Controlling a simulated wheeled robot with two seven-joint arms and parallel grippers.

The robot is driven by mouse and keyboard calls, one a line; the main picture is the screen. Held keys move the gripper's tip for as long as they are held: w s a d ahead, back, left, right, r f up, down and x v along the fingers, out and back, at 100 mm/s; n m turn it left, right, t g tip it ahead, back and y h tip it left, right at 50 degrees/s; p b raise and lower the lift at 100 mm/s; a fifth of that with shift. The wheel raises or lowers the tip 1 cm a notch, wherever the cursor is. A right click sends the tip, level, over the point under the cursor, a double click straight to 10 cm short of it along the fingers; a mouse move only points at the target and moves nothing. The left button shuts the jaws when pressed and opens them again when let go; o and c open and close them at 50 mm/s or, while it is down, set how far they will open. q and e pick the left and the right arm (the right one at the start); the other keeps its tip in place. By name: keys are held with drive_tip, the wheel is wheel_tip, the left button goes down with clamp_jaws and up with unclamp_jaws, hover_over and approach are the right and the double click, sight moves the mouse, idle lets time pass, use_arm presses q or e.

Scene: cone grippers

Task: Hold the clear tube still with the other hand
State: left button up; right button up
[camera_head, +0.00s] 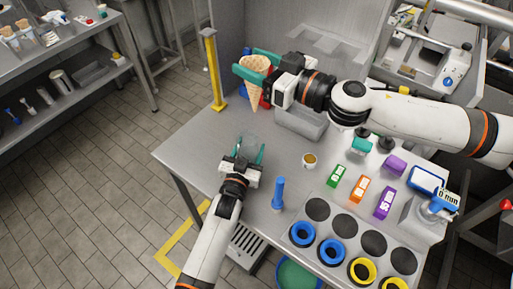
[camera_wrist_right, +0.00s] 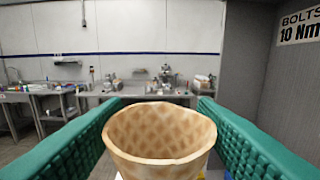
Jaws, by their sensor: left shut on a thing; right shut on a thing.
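The clear tube (camera_head: 248,147) is a faint see-through shape on the metal table, between the teal fingers of my left gripper (camera_head: 249,152). That gripper is shut on it near the table's left edge. Its outline is hard to make out. My right gripper (camera_head: 257,68) is shut on a waffle cone (camera_head: 254,88), held upright with its wide end up, above the back left of the table. In the right wrist view the cone (camera_wrist_right: 160,140) shows its open rim between both teal fingers, and its lower part is out of view.
A yellow post (camera_head: 213,70) stands at the table's back left corner. A grey tray (camera_head: 300,122) lies behind a small brown-filled cup (camera_head: 309,160). A blue upright tool (camera_head: 279,193) stands right of my left gripper, near a rack of round holes (camera_head: 335,225) and several coloured boxes.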

use_arm(q)
drive_tip(key=shift+s+d+f+n, duration=0.1)
drive_tip(key=shift+d+f+n, duration=0.1)
drive_tip(key=shift+d, duration=0.45)
drive_tip(key=shift+s+d+f+n, duration=0.1)
drive_tip(key=shift+d+n, duration=0.1)
drive_tip(key=shift+d, duration=0.4)
drive_tip(key=shift+w+a+r+m+g+h, duration=0.1)
drive_tip(key=shift+w+a+m+g+h, duration=0.1)
drive_tip(key=shift+m+g+h, duration=0.3)
drive_tip(key=shift+w+d+m+g+h, duration=0.15)
drive_tip(key=shift+m+g+h, duration=0.25)
drive_tip(key=shift+m+h, duration=0.55)
drive_tip(key=shift+r+g+h, duration=0.15)
drive_tip(key=shift+g+h, duration=0.15)
drive_tip(key=shift+h, duration=0.45)
drive_tip(key=shift+r+y, duration=0.1)
drive_tip(key=shift+y, duration=0.2)
drive_tip(key=shift+n+t+y, duration=0.65)
drive_tip(key=shift+t+y, duration=0.05)
drive_tip(key=shift+y, duration=0.2)
